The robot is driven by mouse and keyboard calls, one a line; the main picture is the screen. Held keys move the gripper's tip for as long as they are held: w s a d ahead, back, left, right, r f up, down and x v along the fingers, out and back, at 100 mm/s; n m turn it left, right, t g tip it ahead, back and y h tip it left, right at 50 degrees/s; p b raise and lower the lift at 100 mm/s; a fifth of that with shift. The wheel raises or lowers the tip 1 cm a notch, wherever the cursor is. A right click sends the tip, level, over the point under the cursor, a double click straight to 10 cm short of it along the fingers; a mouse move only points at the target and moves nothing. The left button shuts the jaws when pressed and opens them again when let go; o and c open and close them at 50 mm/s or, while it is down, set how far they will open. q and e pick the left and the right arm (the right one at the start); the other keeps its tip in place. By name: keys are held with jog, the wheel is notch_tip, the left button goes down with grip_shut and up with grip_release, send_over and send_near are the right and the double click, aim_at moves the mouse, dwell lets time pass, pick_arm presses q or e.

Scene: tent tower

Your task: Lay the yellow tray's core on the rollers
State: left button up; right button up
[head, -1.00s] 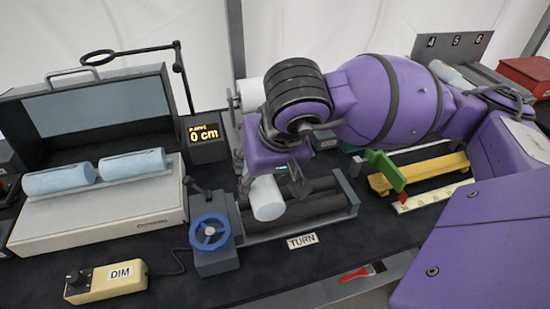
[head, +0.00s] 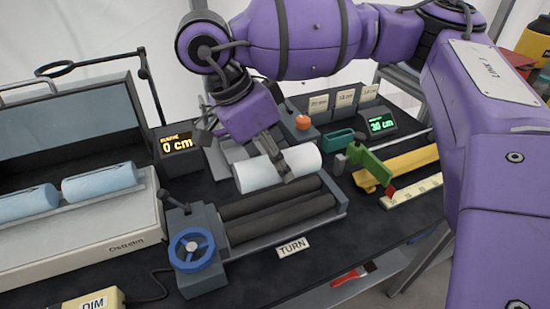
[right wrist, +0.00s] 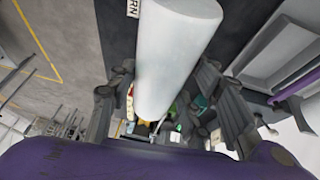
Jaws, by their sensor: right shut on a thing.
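My right gripper (head: 270,160) is shut on a white cylindrical core (head: 303,158), gripped around its middle. In the right wrist view the core (right wrist: 175,50) lies between the fingers (right wrist: 170,110). In the head view it runs left to right, roughly along the rollers, at their far side; I cannot tell its exact height. The two dark rollers (head: 285,211) sit bare in a grey frame with a blue handwheel (head: 190,249) at its left end. The yellow tray (head: 412,160) is to the right, partly behind a green-handled tool. My left gripper is not in view.
A case (head: 90,225) with two pale blue cylinders stands at the left. A display reading 0 cm (head: 177,145) is behind the rollers, and a green-lit display (head: 380,124) is farther right. A ruler strip (head: 412,191) lies before the tray. A TURN label (head: 293,246) is in front.

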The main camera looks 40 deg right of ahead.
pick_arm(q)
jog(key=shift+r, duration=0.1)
pick_arm(e)
jog(key=shift+r, duration=0.1)
jog(key=shift+f+b, duration=0.65)
jog(key=shift+f, duration=1.05)
jog(key=shift+f+b, duration=0.65)
jog(key=shift+f, duration=0.65)
jog(key=shift+f+b, duration=0.6)
jog(key=shift+f, duration=0.55)
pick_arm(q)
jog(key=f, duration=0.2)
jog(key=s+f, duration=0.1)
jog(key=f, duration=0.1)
pick_arm(e)
jog(key=shift+f, duration=0.15)
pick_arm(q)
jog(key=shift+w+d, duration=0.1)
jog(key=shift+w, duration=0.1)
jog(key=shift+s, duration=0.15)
